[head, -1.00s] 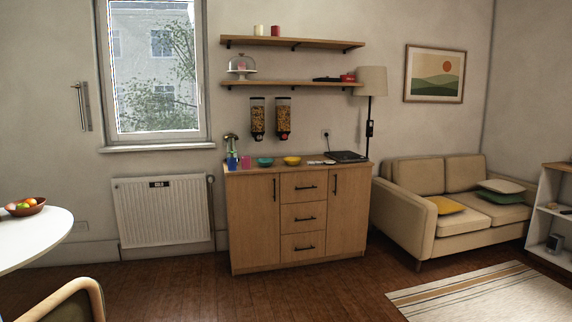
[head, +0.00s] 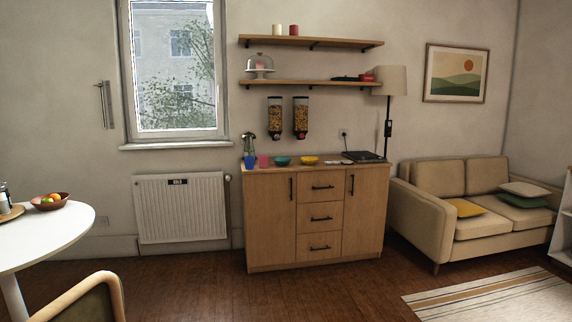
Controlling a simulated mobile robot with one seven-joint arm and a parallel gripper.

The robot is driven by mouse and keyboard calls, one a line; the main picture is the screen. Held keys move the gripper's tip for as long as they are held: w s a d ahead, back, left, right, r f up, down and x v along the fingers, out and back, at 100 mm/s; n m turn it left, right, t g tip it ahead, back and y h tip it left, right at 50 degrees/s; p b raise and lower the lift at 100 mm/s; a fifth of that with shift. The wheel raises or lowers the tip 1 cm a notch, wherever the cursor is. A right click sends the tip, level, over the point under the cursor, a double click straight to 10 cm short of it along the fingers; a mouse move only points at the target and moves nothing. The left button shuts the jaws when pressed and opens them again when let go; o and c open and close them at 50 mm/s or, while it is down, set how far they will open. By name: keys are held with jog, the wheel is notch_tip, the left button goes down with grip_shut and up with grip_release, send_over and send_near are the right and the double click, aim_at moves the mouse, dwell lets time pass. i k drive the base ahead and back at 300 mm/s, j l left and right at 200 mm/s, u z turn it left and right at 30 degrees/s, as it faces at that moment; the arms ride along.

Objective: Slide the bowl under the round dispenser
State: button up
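Two wall dispensers filled with dry food hang above the wooden cabinet: a left one (head: 275,116) with a dark knob and a right one (head: 301,116) with a reddish spot at its base. I cannot tell from here which is the round one. A teal bowl (head: 282,161) and a yellow bowl (head: 308,160) sit on the cabinet top, the teal roughly below the left dispenser and the yellow slightly right of the right one. My gripper is not in view.
The cabinet (head: 327,213) also holds a blue cup (head: 250,162), a pink cup (head: 263,161) and a dark flat appliance (head: 363,157). A white table (head: 75,222) and chair (head: 95,296) stand at left, a sofa (head: 470,205) at right. Floor before the cabinet is clear.

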aim_at(282, 162)
jog(key=i, duration=2.7)
jog(key=i+l+z, duration=0.1)
jog(key=i, duration=2.6)
